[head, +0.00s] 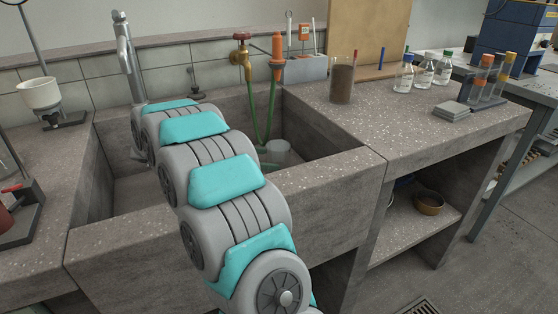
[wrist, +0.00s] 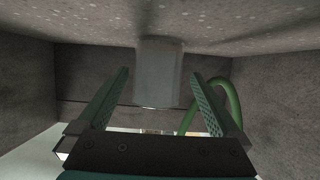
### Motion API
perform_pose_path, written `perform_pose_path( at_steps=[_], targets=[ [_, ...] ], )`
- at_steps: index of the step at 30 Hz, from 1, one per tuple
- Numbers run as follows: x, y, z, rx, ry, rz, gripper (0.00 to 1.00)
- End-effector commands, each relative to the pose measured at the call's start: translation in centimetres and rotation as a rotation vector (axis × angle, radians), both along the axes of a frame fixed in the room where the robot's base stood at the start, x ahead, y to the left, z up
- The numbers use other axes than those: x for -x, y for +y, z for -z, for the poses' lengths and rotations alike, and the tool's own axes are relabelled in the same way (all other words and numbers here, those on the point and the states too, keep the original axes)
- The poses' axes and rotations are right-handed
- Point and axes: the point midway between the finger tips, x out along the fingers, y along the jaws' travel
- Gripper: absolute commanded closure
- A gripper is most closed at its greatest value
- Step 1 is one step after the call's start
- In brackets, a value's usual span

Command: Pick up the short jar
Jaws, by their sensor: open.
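The short jar (head: 278,150) is a clear, greyish cylinder inside the stone sink, near the green hose. In the wrist view the jar (wrist: 160,72) lies straight ahead, centred between the fingertips of my gripper (wrist: 160,80). The two fingers are apart, one to each side of the jar, with a gap on both sides. Nothing is held. I cannot tell whether the fingertips reach past the jar's near side. In the head view my arm hides most of the gripper.
The sink's walls (head: 325,178) enclose the jar. The green hose (wrist: 232,105) runs close by on the right in the wrist view. A brown-filled beaker (head: 342,82) and several capped bottles (head: 424,72) stand on the right counter.

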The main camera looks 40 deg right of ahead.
Motion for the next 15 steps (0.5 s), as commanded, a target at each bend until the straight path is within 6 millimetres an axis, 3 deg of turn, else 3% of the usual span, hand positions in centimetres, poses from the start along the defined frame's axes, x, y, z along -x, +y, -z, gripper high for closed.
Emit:
perform_pose_path(
  at_steps=[15],
  targets=[
    [1.4, -4.4, 1.6, 0.002, 0.002, -0.001, 0.00]
  ],
)
